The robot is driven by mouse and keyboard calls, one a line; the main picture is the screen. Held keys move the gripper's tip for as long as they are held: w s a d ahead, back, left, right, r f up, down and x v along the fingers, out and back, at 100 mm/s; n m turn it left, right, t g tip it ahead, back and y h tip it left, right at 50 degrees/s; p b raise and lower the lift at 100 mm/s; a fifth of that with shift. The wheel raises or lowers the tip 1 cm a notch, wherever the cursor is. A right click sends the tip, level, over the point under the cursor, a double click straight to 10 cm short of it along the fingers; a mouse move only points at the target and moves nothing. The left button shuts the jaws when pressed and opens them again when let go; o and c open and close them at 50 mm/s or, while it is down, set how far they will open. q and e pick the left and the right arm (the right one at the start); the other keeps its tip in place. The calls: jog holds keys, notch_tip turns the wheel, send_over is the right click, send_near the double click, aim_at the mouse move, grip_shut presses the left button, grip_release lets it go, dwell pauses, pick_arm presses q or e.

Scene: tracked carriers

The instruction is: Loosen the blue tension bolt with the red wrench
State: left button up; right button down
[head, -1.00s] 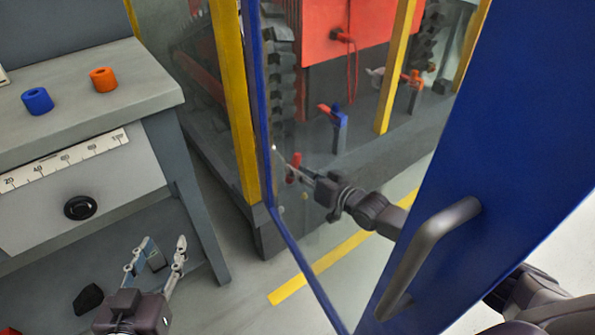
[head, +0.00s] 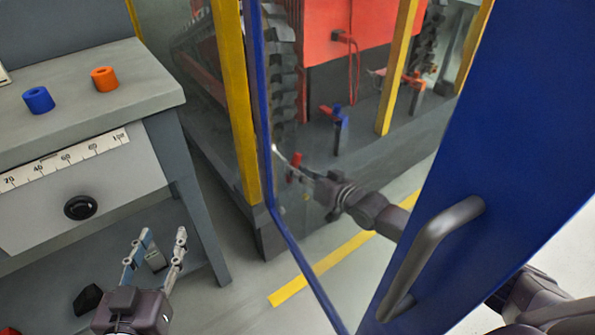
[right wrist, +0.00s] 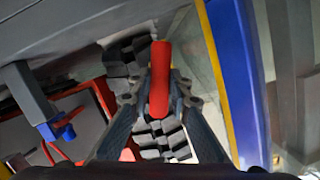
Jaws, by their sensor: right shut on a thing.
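My right gripper (head: 300,172) is behind the clear pane of the blue-framed door, low beside the carrier's track. It is shut on the red wrench (head: 294,167), whose red handle (right wrist: 159,80) stands between the fingers in the right wrist view. The wrench's working end is not clear to see. A blue fitting (head: 340,118) with a red part sits on a post right of the gripper. A blue piece on a grey post (right wrist: 62,131) shows in the right wrist view. I cannot tell whether either is the tension bolt. My left gripper (head: 154,248) is open and empty.
The blue door (head: 510,110) with its dark handle (head: 430,245) stands in front of my right arm. A yellow post (head: 235,100) rises left of the pane. A grey workbench (head: 120,85) at left carries a blue ring (head: 38,100) and an orange ring (head: 104,79).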

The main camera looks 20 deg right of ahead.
pick_arm(q)
jog(key=shift+a+f, duration=0.15)
jog(key=shift+f, duration=0.15)
dwell(0.7)
jog(key=shift+r, duration=0.1)
pick_arm(e)
jog(key=shift+w, duration=0.1)
jog(key=shift+w+a, duration=0.1)
jog(key=shift+w, duration=0.1)
pick_arm(q)
jog(key=shift+w+d+r+t, duration=0.2)
jog(key=shift+r+t, duration=0.2)
jog(key=shift+r, duration=0.5)
jog(key=shift+w+d+r+t, duration=0.15)
jog(key=shift+r+t, duration=0.25)
jog(key=shift+r, duration=0.45)
pick_arm(e)
jog(key=shift+w, duration=0.15)
pick_arm(q)
jog(key=shift+s+f, duration=0.1)
jog(key=shift+f, duration=0.15)
jog(key=shift+s+f+g, duration=0.1)
jog(key=shift+f+g, duration=0.2)
jog(key=shift+f, duration=0.2)
pick_arm(e)
jog(key=shift+r, duration=0.1)
pick_arm(q)
jog(key=shift+r, duration=0.25)
